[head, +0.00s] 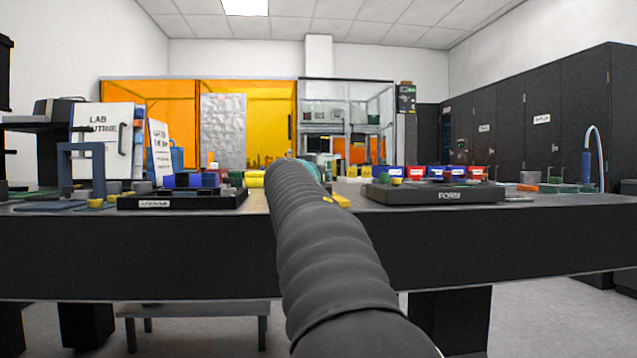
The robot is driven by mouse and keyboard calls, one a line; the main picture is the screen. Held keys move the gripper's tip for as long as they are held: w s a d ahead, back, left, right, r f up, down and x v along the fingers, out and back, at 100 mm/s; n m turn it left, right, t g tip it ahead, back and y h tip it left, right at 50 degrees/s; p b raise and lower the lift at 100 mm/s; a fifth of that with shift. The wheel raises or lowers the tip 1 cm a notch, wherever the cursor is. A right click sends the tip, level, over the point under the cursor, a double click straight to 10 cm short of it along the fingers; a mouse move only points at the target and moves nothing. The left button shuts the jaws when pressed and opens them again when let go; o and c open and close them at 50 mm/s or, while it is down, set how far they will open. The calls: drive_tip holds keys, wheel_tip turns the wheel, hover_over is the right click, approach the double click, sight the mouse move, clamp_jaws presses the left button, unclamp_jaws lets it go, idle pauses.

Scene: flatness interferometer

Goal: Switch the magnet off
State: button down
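I cannot make out a magnet or its switch for certain in the head view. My own dark ribbed arm reaches forward over the middle of the dark workbench (160,245). The arm covers what lies directly behind it, and my gripper does not show. A teal rounded part (319,160) and a small yellow piece (341,201) peek out just right of the arm's far end. I cannot tell whether either belongs to the magnet.
A black tray (205,202) with blue and dark parts sits left of my arm. A low dark platform (440,197) stands to the right, with blue bins (435,172) and red bins (473,172) behind. A blue-grey frame (81,147) stands at far left. Black cabinets (540,115) line the right wall.

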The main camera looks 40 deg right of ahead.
drive_tip(key=shift+d+n+t+y+p, duration=0.1)
drive_tip(key=shift+n+t+y+p, duration=0.4)
drive_tip(key=shift+n+t+y, duration=0.3)
drive_tip(key=n+t+y+p, duration=0.1)
drive_tip(key=p, duration=0.1)
drive_tip(key=shift+r+p, duration=0.15)
drive_tip(key=shift+p, duration=0.2)
drive_tip(key=shift+t+y+p, duration=0.3)
drive_tip(key=shift+y+p, duration=0.1)
drive_tip(key=shift+p, duration=0.2)
drive_tip(key=n+t+y+p, duration=0.1)
drive_tip(key=p, duration=0.3)
drive_tip(key=shift+w+n+y+p, duration=0.1)
drive_tip(key=shift+n+y+p, duration=0.2)
drive_tip(key=shift+p, duration=0.1)
drive_tip(key=shift+f+n+t+y+p, duration=0.3)
drive_tip(key=shift+f+t+p, duration=0.1)
drive_tip(key=shift+p, duration=0.75)
drive_tip(key=c, duration=0.8)
unclamp_jaws()
drive_tip(key=shift+r, duration=0.1)
drive_tip(key=shift+o, duration=0.2)
drive_tip(key=shift+r, duration=0.1)
